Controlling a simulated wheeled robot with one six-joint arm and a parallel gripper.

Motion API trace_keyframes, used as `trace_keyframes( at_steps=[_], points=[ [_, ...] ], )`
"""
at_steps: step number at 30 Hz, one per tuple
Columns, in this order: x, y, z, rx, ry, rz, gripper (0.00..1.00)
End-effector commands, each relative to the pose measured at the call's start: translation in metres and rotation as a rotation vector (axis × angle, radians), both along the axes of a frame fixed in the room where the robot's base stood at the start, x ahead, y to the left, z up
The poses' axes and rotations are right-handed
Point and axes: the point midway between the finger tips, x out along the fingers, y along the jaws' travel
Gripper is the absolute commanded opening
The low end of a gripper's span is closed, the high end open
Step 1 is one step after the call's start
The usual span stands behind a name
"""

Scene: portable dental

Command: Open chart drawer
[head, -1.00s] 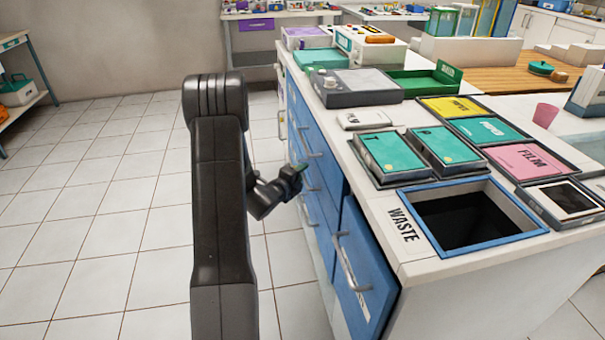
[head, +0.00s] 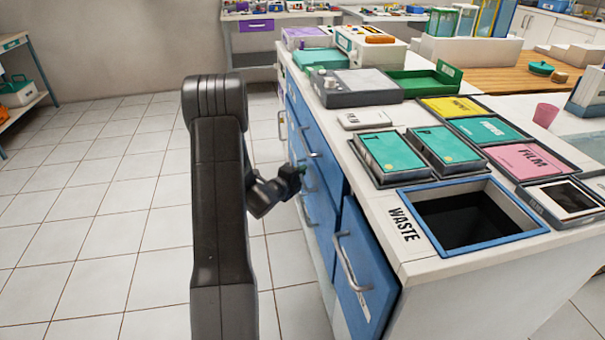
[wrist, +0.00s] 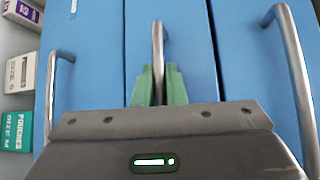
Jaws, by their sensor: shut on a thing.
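The blue cabinet front (head: 322,165) under the white counter has several drawers with metal bar handles. The handle belongs to the middle blue panel (wrist: 185,35). That panel looks about level with its neighbours, and I see no clear opening. No label naming the chart drawer is readable.
Handles on the left (wrist: 52,95) and right (wrist: 290,60) flank the held one. Boxes (wrist: 18,75) stand on a shelf at the left. The nearest blue door (head: 365,275) has its own handle. Tiled floor (head: 100,220) to the left is clear.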

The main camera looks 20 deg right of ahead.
Motion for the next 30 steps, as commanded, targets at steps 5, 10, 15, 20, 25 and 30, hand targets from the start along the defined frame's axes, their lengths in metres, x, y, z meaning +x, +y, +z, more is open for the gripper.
trace_keyframes(
  at_steps=[5, 10, 15, 20, 25, 30],
  points=[
    [0.007, 0.029, -0.003, 0.001, -0.001, 0.004, 0.00],
    [0.018, 0.070, -0.003, 0.001, -0.002, 0.006, 0.00],
    [0.028, 0.117, -0.003, 0.002, -0.001, 0.006, 0.00],
    [0.039, 0.159, -0.002, 0.001, -0.001, 0.005, 0.00],
    [0.048, 0.200, -0.002, 0.001, 0.000, 0.005, 0.00],
    [0.056, 0.231, -0.002, 0.002, 0.000, 0.004, 0.00]
  ],
)
